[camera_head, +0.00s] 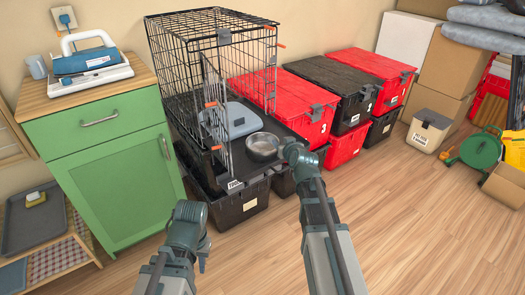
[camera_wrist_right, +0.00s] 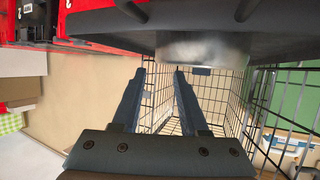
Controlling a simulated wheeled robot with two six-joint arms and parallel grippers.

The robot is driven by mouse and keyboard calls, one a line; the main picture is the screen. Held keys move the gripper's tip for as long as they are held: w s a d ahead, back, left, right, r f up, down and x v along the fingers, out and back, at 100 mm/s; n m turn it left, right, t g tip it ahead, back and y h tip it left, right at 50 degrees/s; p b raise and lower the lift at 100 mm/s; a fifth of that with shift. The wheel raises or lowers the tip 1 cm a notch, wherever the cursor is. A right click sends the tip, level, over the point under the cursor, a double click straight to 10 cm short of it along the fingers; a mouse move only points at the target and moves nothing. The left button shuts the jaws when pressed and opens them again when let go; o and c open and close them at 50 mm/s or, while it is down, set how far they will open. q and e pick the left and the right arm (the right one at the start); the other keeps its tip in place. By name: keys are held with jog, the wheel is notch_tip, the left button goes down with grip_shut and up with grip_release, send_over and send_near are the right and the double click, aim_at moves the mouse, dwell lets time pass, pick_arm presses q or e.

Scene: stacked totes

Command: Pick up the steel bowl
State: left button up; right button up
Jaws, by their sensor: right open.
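The steel bowl (camera_head: 262,147) is a shiny round bowl standing upright on the black tote lid (camera_head: 283,132), in front of the wire crate. My right gripper (camera_head: 289,149) is at the bowl's right side in the head view. In the right wrist view, the bowl (camera_wrist_right: 192,50) shows at the top, past the fingertips. The right gripper (camera_wrist_right: 162,72) has its two fingers apart with nothing between them. My left gripper (camera_head: 203,256) is low at front left, away from the bowl; its fingers are too unclear to read.
The wire crate (camera_head: 205,55) stands behind the bowl, its open door (camera_head: 217,125) to the bowl's left. A grey-blue pad (camera_head: 238,118) lies inside it. Red and black totes (camera_head: 305,110) are stacked to the right. A green cabinet (camera_head: 110,170) stands left. The floor in front is clear.

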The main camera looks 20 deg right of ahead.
aim_at(277, 140)
jog(key=b+x, duration=0.1)
jog(key=x, duration=0.3)
jog(key=shift+w+f+b, duration=0.3)
jog(key=shift+b, duration=0.1)
grip_shut()
jog(key=shift+s+a, duration=0.1)
dwell(0.9)
